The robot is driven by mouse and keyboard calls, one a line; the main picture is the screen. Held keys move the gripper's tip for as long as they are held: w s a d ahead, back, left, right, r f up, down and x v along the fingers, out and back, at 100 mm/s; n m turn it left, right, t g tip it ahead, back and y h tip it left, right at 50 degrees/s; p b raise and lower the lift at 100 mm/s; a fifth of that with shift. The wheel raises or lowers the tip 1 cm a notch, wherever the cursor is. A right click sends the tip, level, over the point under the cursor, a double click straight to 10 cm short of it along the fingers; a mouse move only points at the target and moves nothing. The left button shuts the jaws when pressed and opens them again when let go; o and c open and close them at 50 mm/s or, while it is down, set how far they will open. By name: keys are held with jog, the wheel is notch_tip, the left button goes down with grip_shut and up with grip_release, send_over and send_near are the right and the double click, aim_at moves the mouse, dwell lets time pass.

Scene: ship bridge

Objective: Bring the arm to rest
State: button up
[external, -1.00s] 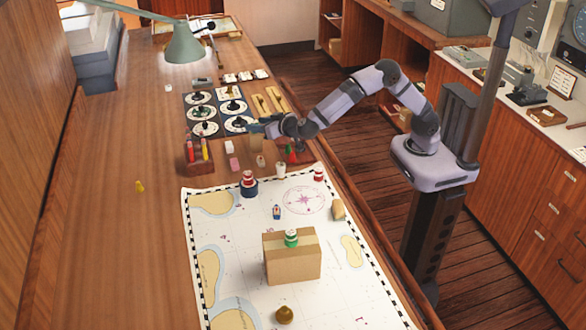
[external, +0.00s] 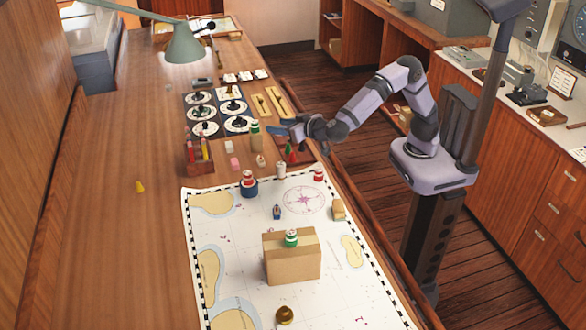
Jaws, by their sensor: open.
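My gripper (external: 285,131) is over the right side of the long wooden table (external: 110,240), beyond the sea chart (external: 225,290). Its jaws are open and I see nothing held between them. My arm is bent, with its elbow raised, and reaches left from its base at the right. A green and red piece (external: 291,153) stands just below the gripper. A green and white cylinder (external: 255,132) stands to its left.
Nearby are a red and blue piece (external: 249,184), small figures, a pen holder (external: 197,158) and round dials (external: 205,113). A lamp (external: 186,45) overhangs the far side.

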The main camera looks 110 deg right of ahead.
dwell(0.4)
jog(key=w+a+r+n+t+y+p, duration=0.55)
jog(key=a+r+y, duration=0.25)
jog(key=a, duration=0.2)
jog(key=s+a+f+n+g+y+p, duration=0.3)
jog(key=s+a+n+y+p, duration=0.2)
jog(key=s+a+y, duration=0.45)
jog(key=s+d+f+n+g+h+b, duration=0.1)
jog(key=s+d+f+g+h+b, duration=0.1)
jog(key=s+f, duration=0.8)
jog(key=s+d+f+g+h+b, duration=0.3)
jog(key=s+d+f+g, duration=0.4)
jog(key=s, duration=0.9)
notch_tip(320, 180, down, 4)
jog(key=shift+d+f+n+b, duration=0.1)
jog(key=shift+d+n+b, duration=0.25)
jog(key=shift+d+b, duration=0.55)
